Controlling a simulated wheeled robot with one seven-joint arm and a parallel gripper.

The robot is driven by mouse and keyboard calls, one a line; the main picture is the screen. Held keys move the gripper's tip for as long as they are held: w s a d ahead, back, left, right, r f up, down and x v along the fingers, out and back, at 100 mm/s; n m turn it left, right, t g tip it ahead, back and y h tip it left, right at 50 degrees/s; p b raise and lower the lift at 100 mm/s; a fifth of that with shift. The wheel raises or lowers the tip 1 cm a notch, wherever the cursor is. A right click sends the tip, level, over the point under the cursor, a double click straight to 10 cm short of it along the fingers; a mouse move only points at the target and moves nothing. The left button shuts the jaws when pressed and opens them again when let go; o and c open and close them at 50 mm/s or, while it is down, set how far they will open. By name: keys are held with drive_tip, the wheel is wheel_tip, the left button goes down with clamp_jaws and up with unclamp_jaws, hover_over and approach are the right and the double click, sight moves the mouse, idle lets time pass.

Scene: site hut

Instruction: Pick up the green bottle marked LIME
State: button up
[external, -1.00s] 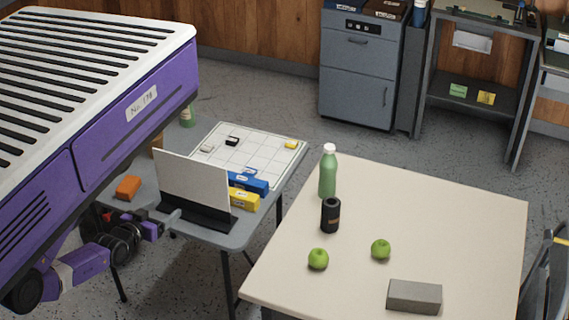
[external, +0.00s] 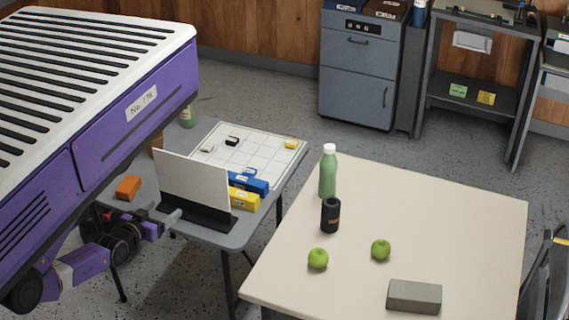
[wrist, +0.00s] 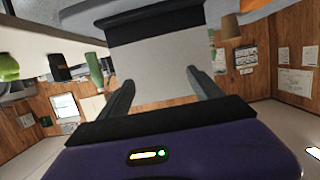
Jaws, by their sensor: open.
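A green bottle with a white cap (external: 327,175) stands upright on the cream table. Another green bottle (external: 187,115) stands at the far left of the grey table, partly hidden by my purple body. I cannot read LIME on either. My gripper (external: 168,222) is open and empty, low beside the grey table's near edge, in front of a white upright panel (external: 193,183) on a black base. In the wrist view the panel (wrist: 165,70) shows between my two fingers (wrist: 160,92). A green bottle also shows there at left (wrist: 95,70), outside the fingers.
On the cream table (external: 450,220) are a black can (external: 330,215), two green apples (external: 318,258) (external: 380,249) and a grey block (external: 414,296). The grey table (external: 215,238) bears an orange block (external: 128,187), blue and yellow boxes (external: 245,200) and a gridded white board (external: 250,155).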

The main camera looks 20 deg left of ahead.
sight(323, 171)
drive_tip(key=shift+o, duration=0.2)
